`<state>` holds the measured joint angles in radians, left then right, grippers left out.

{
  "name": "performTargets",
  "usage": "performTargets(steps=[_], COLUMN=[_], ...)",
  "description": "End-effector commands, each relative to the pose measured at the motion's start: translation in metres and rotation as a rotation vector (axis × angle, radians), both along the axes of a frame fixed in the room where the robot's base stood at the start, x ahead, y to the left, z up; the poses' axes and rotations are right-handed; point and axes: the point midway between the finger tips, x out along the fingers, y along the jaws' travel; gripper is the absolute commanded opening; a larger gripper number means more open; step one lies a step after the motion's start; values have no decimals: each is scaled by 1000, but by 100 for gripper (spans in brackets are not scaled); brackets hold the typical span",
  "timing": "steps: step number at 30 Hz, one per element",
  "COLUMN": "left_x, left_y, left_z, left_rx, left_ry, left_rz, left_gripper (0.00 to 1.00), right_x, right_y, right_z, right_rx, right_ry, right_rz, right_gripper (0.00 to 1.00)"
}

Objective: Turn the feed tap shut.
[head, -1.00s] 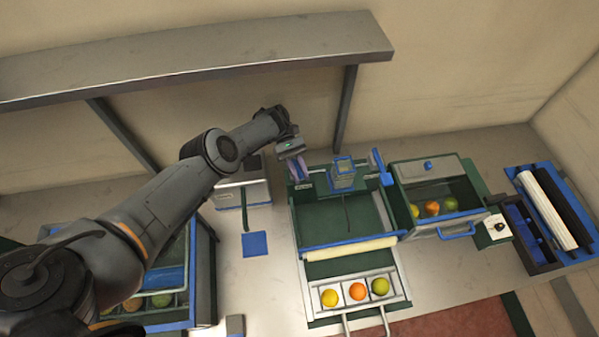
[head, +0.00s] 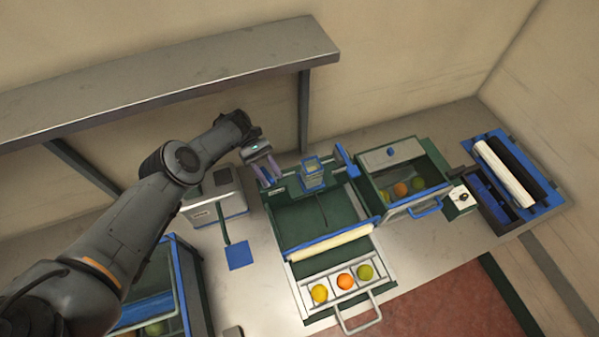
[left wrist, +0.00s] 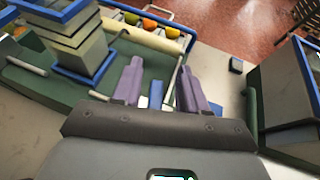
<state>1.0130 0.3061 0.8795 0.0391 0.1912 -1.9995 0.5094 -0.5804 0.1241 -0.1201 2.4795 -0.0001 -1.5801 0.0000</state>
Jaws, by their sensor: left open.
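My left gripper (head: 268,172) is open, its two purple fingers pointing down over the back left corner of the green feed station (head: 290,222). In the left wrist view the fingers (left wrist: 160,82) stand apart. A small blue piece (left wrist: 156,94) shows between them, low in the gap; it may be the feed tap's handle, but I cannot tell for sure, nor whether the fingers touch it. A blue-rimmed hopper (head: 313,173) stands just right of the gripper; it also shows in the left wrist view (left wrist: 82,48). My right gripper is out of view.
An upright blue paddle (head: 346,160) stands right of the hopper. A fruit tray (head: 333,272) lies in front, a glass-fronted bin (head: 405,175) and a knob box (head: 460,198) to the right. A grey scale-like box (head: 215,195) is close on the left. A shelf (head: 170,75) overhangs behind.

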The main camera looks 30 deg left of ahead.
Motion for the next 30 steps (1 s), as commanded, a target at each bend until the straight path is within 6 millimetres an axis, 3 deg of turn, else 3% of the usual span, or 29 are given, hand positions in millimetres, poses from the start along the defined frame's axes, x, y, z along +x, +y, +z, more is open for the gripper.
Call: performTargets(steps=[1, 2, 18, 30], left_x=[0, 0, 0, 0], left_y=[0, -3, -90, -115], left_z=[17, 21, 69, 78], left_rx=[0, -1, -2, -1], left_ry=[0, 0, 1, 2], left_rz=[-1, -2, -3, -2], left_gripper=[43, 43, 43, 43], right_x=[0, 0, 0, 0], right_y=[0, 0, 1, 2], right_z=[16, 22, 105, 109], right_rx=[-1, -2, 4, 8], right_ry=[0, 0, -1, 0], right_rz=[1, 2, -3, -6], right_gripper=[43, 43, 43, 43])
